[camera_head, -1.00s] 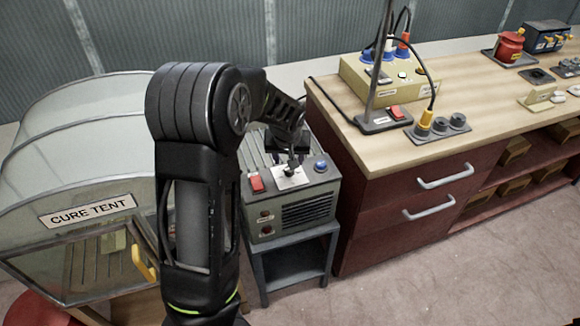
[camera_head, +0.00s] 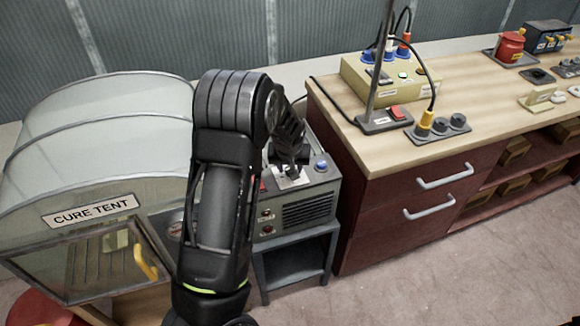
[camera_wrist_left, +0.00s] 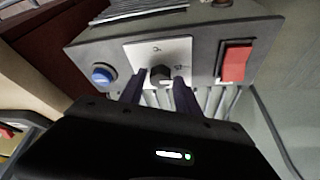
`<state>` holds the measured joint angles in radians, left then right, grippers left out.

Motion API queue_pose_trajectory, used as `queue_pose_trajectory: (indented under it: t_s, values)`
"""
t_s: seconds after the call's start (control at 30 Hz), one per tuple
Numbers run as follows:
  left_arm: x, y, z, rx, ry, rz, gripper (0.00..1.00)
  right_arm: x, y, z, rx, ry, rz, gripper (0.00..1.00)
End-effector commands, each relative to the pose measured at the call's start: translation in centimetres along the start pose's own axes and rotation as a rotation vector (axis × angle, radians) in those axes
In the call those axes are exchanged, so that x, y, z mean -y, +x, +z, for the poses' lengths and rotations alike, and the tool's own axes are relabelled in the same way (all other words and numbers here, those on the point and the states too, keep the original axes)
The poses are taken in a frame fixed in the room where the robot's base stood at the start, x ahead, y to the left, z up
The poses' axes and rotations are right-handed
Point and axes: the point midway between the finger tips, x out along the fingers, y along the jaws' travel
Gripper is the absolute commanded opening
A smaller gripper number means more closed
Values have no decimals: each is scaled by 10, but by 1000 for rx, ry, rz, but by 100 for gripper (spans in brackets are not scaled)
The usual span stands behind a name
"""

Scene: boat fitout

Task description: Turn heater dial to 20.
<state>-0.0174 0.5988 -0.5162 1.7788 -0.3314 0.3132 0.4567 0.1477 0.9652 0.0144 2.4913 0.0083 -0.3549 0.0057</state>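The heater is a grey box (camera_head: 312,192) on a small stand. On its top a white plate (camera_head: 291,182) carries the dial. In the left wrist view the dial (camera_wrist_left: 160,76) is a small dark knob on the white plate (camera_wrist_left: 150,48), with a blue button (camera_wrist_left: 102,75) to its left and a red switch (camera_wrist_left: 235,63) to its right. My left gripper (camera_wrist_left: 158,82) is open, with one finger on each side of the knob and small gaps visible. In the head view my arm hides the dial and most of the red switch. My right gripper is not in view.
The cure tent (camera_head: 95,150) with a yellow handle stands left of the heater. The wooden-topped workbench (camera_head: 385,150) with drawers (camera_head: 430,190) stands close to its right, bearing a box with plugs (camera_head: 385,78) and a stand. Floor in front of the bench is clear.

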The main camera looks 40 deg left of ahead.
Motion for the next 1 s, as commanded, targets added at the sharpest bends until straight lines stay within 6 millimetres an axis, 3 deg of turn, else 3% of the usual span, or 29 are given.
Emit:
queue_pose_trajectory:
  t_s: [0.43, 1.0]
  values:
    - [0, 0, 0, 0, 0, 0, 1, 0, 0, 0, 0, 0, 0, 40]
    - [1, 1, 0, 0, 40, 18, 0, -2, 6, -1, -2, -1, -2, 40]
